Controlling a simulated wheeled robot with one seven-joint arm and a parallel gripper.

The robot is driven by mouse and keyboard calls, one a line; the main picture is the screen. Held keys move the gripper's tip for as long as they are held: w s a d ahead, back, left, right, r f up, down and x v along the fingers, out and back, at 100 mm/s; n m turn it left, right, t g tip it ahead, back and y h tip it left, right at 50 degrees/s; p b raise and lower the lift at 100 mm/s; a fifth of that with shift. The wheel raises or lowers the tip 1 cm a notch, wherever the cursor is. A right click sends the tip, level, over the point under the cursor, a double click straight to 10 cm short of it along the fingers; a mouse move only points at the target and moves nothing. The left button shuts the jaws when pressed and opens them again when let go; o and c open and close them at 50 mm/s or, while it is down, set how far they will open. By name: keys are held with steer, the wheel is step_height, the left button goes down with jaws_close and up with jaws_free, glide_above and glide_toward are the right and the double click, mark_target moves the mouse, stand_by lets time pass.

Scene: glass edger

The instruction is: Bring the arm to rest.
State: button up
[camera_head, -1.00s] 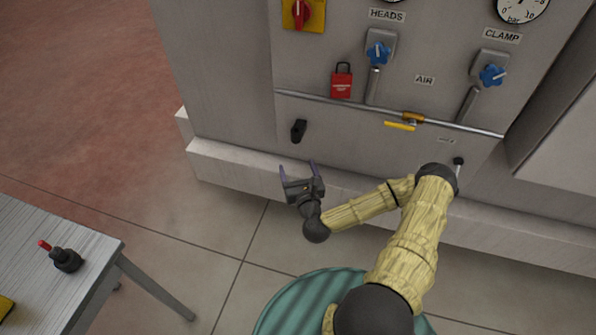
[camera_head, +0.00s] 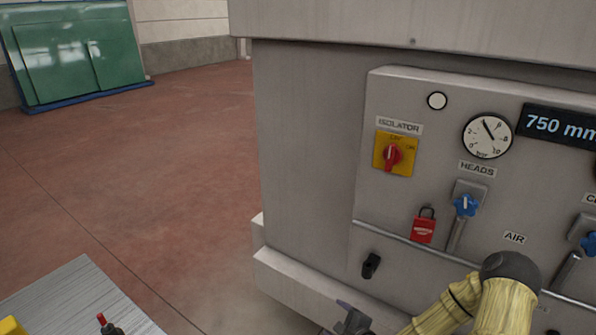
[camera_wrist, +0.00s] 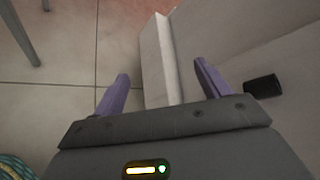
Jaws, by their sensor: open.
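My gripper (camera_wrist: 160,88) is open and empty in the wrist view. Its two purple fingers stand apart, with the pale plinth of the machine and the floor showing beyond them. In the head view only the top of my gripper (camera_head: 348,312) shows at the bottom edge, below the black knob on the machine's lower front. My arm in its yellow sleeve (camera_head: 498,305) is bent at the lower right; the rest of it is cut off by the frame.
The machine (camera_head: 310,150) carries an isolator switch (camera_head: 393,154), a red padlock (camera_head: 424,226), blue valve knobs (camera_head: 466,205) and a black knob (camera_head: 371,265). A grey table (camera_head: 75,300) stands at the lower left. Open floor (camera_head: 130,190) lies between; green glass sheets (camera_head: 75,50) stand behind.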

steer(key=s+d+r+n+g+h, duration=0.2)
steer(key=s+r+n+g+h, duration=0.1)
steer(key=s+r+n, duration=0.5)
steer(key=s+d+r+n+g+h, duration=0.2)
steer(key=s+r+n+g, duration=0.3)
steer(key=s+r+n, duration=0.4)
step_height(320, 180, up, 3)
steer(key=n, duration=0.3)
steer(key=shift+s+d+g+h, duration=0.15)
steer(key=shift+s+g+h, duration=0.1)
steer(key=shift+g+h, duration=0.15)
steer(key=shift+f, duration=0.1)
stand_by(0.6)
